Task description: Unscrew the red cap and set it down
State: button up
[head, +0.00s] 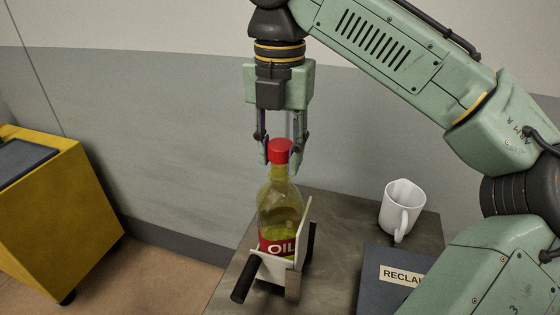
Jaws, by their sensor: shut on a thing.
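The red cap (279,151) is at the top of the bottle neck, and I see no gap between cap and bottle. The oil bottle (281,208) is clear with yellow-green liquid and a red label reading OIL. It stands upright in a pale holder (272,265) with black handles. My gripper (280,155) points straight down from above, with its fingers shut on the red cap. The far sides of the cap and fingers are hidden.
The holder stands on a grey-brown table (337,238). A white mug (401,208) and a dark box lettered RECLAI (385,287), partly behind my arm, are to the right. Bare tabletop lies between bottle and mug. A yellow cabinet (50,210) stands apart at left.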

jog(key=shift+r, duration=0.9)
jog(key=shift+s, duration=0.1)
